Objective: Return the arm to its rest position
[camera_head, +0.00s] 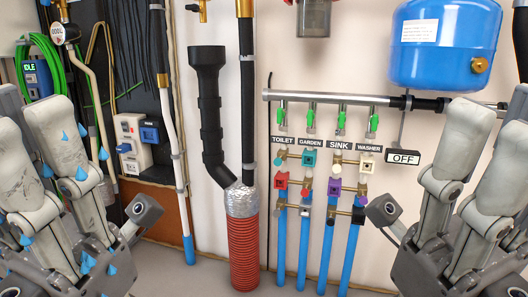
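My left gripper (38,130) stands at the left edge, fingers pointing up, apart, with nothing seen between them. Several blue water drops (81,173) show over its fingers and wrist. My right gripper (482,140) stands at the right edge, fingers up and apart, also with nothing seen between them. Both grippers appear clear of the piping in the middle, though depth is hard to judge. The rest of both arms is out of view.
Mid-right is a manifold pipe (360,99) with several valved branches labelled TOILET, GARDEN, SINK and WASHER. An OFF sign (403,157) hangs beside it. A blue tank (442,45) is above right. A red corrugated pipe (244,245) rises centrally. A gauge (58,31) and hoses are left.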

